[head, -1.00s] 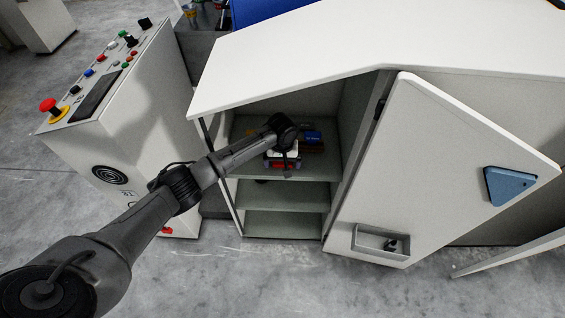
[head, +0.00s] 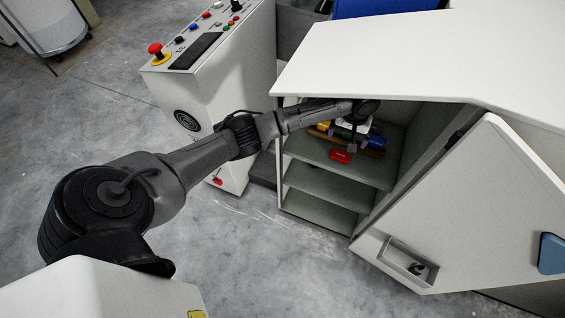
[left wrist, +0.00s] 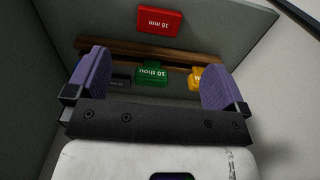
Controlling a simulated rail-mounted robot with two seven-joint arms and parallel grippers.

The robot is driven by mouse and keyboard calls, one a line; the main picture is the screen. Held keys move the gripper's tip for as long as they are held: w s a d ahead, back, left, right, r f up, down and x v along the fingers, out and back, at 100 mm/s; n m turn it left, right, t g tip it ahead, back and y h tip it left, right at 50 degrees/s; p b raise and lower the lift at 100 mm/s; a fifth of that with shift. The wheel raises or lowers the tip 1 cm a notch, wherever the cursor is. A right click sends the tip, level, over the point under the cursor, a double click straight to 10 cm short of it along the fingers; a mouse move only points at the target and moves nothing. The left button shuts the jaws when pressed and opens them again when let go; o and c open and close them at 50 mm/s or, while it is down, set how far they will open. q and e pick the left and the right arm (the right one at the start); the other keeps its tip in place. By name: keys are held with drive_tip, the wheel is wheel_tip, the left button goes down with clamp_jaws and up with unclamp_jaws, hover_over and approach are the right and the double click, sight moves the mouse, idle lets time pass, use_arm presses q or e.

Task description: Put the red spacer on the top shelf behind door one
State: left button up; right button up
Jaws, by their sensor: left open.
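The red spacer (head: 341,156), marked 16 mm, lies on the top shelf (head: 312,150) of the open cabinet, near its front edge. It also shows in the left wrist view (left wrist: 159,21), beyond the fingers and apart from them. My left gripper (head: 356,140) is inside the cabinet above that shelf. In the left wrist view its purple-padded fingers (left wrist: 155,65) are open, with nothing held between them. The door (head: 470,210) stands wide open to the right. My right gripper is not in view.
Behind the red spacer a wooden rack (left wrist: 120,48) holds a green spacer (left wrist: 152,75), a yellow spacer (left wrist: 195,78) and a dark one. A blue piece (head: 376,141) sits at the right. A control console (head: 225,70) stands left of the cabinet. The lower shelves look empty.

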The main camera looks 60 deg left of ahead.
use_arm(q)
drive_tip(key=s+d+f+m+t+h, duration=0.1)
drive_tip(key=s+d+f+m, duration=0.2)
drive_tip(key=s+d+f, duration=0.4)
drive_tip(key=s+d+f+m, duration=0.4)
drive_tip(key=s+d, duration=0.3)
drive_tip(key=s, duration=0.3)
drive_tip(key=s+r+m+t, duration=0.1)
drive_tip(key=s+r, duration=0.1)
drive_tip(key=s, duration=0.7)
drive_tip(key=s+r+m+t, duration=0.1)
drive_tip(key=s+r, duration=0.1)
drive_tip(key=s, duration=0.8)
drive_tip(key=shift+d+m+t+y, duration=0.15)
drive_tip(key=shift+m+t+y, duration=0.15)
drive_tip(key=shift+y, duration=0.1)
